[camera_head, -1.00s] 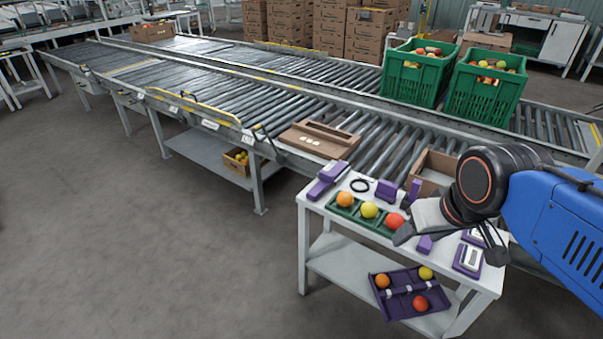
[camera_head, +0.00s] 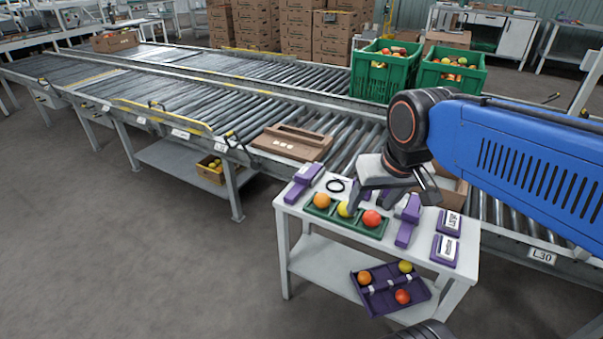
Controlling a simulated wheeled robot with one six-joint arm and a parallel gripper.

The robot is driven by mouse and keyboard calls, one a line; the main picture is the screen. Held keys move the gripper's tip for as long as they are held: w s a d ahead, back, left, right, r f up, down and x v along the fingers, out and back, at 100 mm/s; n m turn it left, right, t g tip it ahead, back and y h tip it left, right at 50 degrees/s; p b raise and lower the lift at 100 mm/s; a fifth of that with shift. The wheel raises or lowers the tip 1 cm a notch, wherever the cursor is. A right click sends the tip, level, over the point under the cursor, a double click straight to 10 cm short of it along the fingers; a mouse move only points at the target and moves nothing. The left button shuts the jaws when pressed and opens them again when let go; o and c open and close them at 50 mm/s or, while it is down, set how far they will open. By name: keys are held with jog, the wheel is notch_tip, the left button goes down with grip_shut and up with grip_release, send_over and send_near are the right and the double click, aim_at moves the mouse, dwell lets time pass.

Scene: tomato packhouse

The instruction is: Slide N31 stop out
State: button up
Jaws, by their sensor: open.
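No stop in view can be surely read as N31. A dark handle-like piece (camera_head: 235,140) stands on the conveyor's near edge, by a small white label (camera_head: 223,149) too small to read. A yellow bar with a dark handle (camera_head: 165,115) runs along the same edge further left, above other white labels. My gripper (camera_head: 392,203) is open and empty over the white side table, well to the right of these pieces. It partly hides things on the table top.
The white table (camera_head: 430,268) holds a green tray (camera_head: 335,217) of fruit and purple devices (camera_head: 407,221). A brown carton (camera_head: 315,150) lies on the rollers. Green crates (camera_head: 380,84) stand behind my arm. Label L30 (camera_head: 541,257) is at right. Floor at left is clear.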

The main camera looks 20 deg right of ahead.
jog(key=w+a+r+m+g, duration=0.1)
jog(key=w+r+m, duration=0.15)
jog(key=w, duration=0.45)
jog(key=w+a+r+m+g, duration=0.1)
jog(key=w+a+r, duration=0.15)
jog(key=w, duration=0.55)
jog(key=m+g, duration=0.2)
jog(key=m, duration=0.2)
send_over(302, 175)
notch_tip(302, 175, down, 18)
jog(key=shift+s+a+r, duration=0.1)
grip_shut()
jog(key=w+d, duration=1.2)
jog(key=shift+w+d, duration=0.15)
jog(key=shift+d, duration=0.05)
grip_release()
jog(key=shift+d, duration=0.1)
